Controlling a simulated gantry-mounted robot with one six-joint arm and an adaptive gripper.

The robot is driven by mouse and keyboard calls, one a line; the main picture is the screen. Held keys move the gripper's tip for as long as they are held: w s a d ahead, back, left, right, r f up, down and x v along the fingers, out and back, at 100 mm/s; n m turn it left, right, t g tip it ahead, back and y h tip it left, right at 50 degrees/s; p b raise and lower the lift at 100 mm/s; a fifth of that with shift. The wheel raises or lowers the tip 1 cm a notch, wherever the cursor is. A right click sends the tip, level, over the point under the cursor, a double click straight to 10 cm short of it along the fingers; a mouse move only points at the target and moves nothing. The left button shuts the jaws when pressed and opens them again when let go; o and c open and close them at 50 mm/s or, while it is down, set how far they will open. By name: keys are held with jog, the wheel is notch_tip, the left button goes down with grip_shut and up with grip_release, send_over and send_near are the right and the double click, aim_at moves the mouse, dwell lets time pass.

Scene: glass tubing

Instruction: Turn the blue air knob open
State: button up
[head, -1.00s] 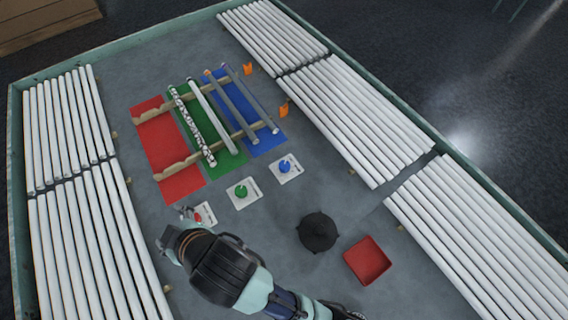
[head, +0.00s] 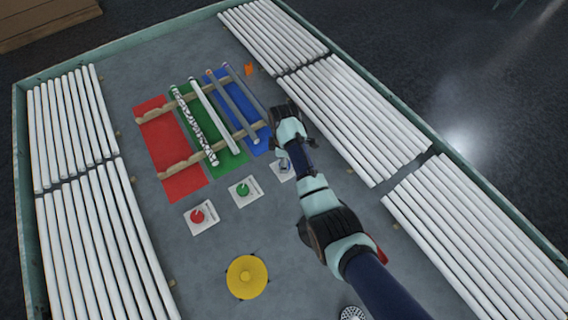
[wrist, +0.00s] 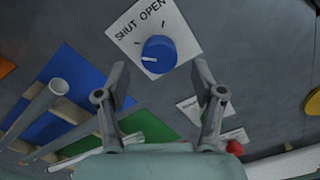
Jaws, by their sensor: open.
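The blue air knob (wrist: 159,54) sits on a white card (wrist: 155,33) marked SHUT and OPEN. Its white pointer line points to the lower left in the wrist view, on the SHUT side. My gripper (wrist: 160,80) is open and empty. Its two fingers stand apart, to the lower left and lower right of the knob in the picture, with no visible contact. In the head view the card (head: 277,173) is partly covered by my arm, and the knob is hard to make out there.
A green knob (head: 242,189) and a red knob (head: 197,216) sit on their own cards nearby. Glass tubes (head: 213,120) lie across wooden supports over red, green and blue mats. A yellow disc (head: 246,277) lies in front. White tubes (head: 350,120) line both sides.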

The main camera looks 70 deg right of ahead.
jog(key=shift+f+b, duration=0.3)
jog(key=shift+f, duration=1.15)
jog(key=c, duration=1.1)
jog(key=shift+c, duration=0.2)
jog(key=shift+r+m+p, duration=0.1)
jog(key=shift+m+p, duration=0.2)
jog(key=m+p, duration=0.2)
jog(key=m, duration=0.1)
jog(key=shift+r, duration=0.1)
jog(key=m+p, duration=0.1)
jog(key=m, duration=0.4)
jog(key=shift+d+p, duration=0.1)
jog(key=shift+p, duration=0.25)
jog(key=m+p, duration=0.1)
jog(key=m, duration=0.8)
jog(key=shift+d, duration=0.1)
jog(key=shift+f+m, duration=0.2)
jog(key=shift+m, duration=0.1)
